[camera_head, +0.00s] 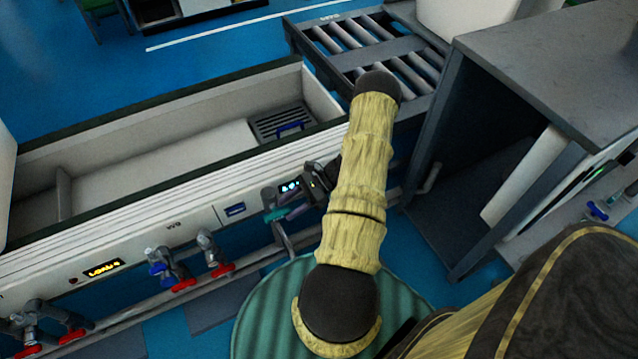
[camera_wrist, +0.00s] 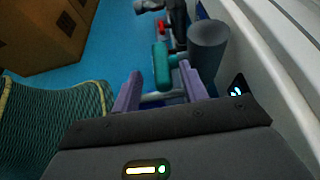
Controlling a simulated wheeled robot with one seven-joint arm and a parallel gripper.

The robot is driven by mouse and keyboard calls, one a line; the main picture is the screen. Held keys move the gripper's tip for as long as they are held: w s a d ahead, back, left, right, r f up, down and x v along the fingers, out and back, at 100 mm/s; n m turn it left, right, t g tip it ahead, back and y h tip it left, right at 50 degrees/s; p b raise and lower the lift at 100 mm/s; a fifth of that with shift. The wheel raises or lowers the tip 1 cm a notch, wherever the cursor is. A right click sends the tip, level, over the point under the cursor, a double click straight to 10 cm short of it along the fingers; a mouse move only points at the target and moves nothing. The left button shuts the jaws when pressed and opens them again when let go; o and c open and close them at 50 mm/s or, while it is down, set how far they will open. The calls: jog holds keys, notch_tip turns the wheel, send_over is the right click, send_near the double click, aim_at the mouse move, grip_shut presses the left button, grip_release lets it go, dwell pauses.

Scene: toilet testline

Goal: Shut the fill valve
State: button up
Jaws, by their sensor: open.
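A valve with a teal handle (camera_head: 274,215) sits on the pipework at the front of the long trough. No label on it can be read, so I cannot tell for sure that it is the fill valve. My gripper (camera_head: 296,208) is beside it, partly hidden by my arm. In the wrist view my gripper (camera_wrist: 161,80) is open with two lilac fingers. The teal handle (camera_wrist: 160,66) shows between and just beyond the fingertips. I cannot tell whether they touch it. A grey cylinder (camera_wrist: 208,46) stands close by the right finger.
Valves with blue handles (camera_head: 157,262) and red handles (camera_head: 222,270) line the pipe to the left. The trough wall (camera_head: 160,195) runs behind the valves. A grey cabinet (camera_head: 545,70) stands right, near a roller conveyor (camera_head: 372,45). Blue floor lies open in front.

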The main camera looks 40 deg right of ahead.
jog(key=v, duration=1.2)
jog(key=shift+p, duration=0.45)
jog(key=shift+r, duration=0.1)
notch_tip(320, 180, up, 13)
jog(key=n+g+h, duration=0.6)
jog(key=n+h, duration=0.2)
jog(key=n, duration=0.3)
send_over(283, 214)
jog(key=s+a+r+n+t+h, duration=0.2)
jog(key=a+r+n+t, duration=0.1)
jog(key=a+r+n, duration=0.3)
jog(key=s+a+r+n+t+h, duration=0.25)
jog(key=a+r+n, duration=0.2)
jog(key=a, duration=0.25)
notch_tip(283, 214, up, 26)
jog(key=p, duration=2.6)
jog(key=shift+s, duration=0.15)
jog(key=shift+g, duration=0.25)
